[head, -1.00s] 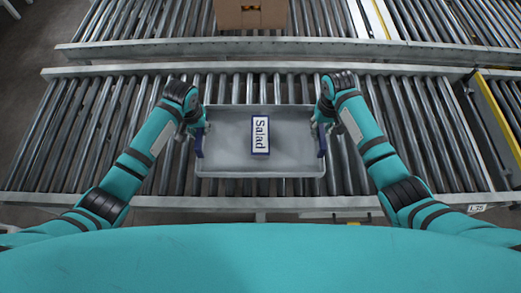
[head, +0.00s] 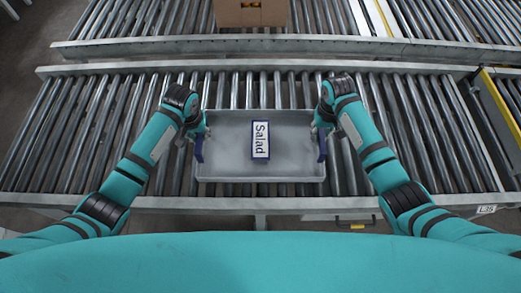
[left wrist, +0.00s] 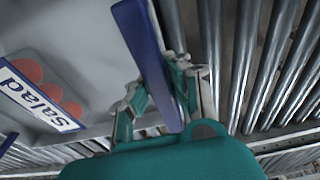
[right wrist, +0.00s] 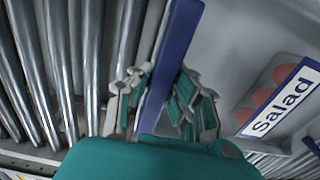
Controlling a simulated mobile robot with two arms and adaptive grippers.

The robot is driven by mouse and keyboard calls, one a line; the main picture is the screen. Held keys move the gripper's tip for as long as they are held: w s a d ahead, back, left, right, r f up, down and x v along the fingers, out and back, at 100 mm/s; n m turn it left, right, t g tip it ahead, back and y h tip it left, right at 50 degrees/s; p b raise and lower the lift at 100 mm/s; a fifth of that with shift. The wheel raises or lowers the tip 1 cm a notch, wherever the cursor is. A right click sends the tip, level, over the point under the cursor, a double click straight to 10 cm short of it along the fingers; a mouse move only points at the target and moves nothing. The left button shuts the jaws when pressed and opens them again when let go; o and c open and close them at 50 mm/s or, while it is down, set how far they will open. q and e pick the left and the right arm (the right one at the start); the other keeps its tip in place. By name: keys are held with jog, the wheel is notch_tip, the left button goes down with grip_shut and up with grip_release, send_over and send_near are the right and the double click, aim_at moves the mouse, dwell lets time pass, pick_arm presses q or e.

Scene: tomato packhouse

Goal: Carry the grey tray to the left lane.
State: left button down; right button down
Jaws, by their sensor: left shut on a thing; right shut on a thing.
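The grey tray (head: 225,160) is in the middle of the head view, over the near roller conveyor. I cannot tell whether it touches the rollers. A box labelled "Salad" (head: 260,140) with red round shapes on its side stands in it. My left gripper (head: 198,146) is shut on the tray's blue left handle, which shows large in the left wrist view (left wrist: 145,55). My right gripper (head: 321,144) is shut on the blue right handle, seen in the right wrist view (right wrist: 168,70). The tray looks about level.
Bare rollers (head: 70,150) lie left of the tray and more lie to its right. A second roller conveyor (head: 140,20) runs behind, with a cardboard box (head: 250,13) on it. A yellow-edged conveyor section (head: 500,110) stands at the right. A small label (head: 486,209) is on the near rail.

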pick_arm(q)
jog(key=shift+f, duration=0.55)
pick_arm(e)
jog(key=shift+f, duration=0.5)
pick_arm(q)
jog(key=c, duration=1.3)
grip_release()
jog(key=shift+r, duration=0.25)
pick_arm(e)
jog(key=c, duration=1.3)
grip_release()
jog(key=shift+r, duration=0.2)
pick_arm(q)
jog(key=shift+r, duration=0.1)
jog(key=r, duration=0.3)
jog(key=s+r, duration=0.1)
jog(key=r, duration=0.7)
jog(key=shift+s+r, duration=0.25)
jog(key=shift+s, duration=0.15)
pick_arm(e)
jog(key=shift+r, duration=0.3)
notch_tip(320, 180, up, 11)
jog(key=shift+r, duration=0.2)
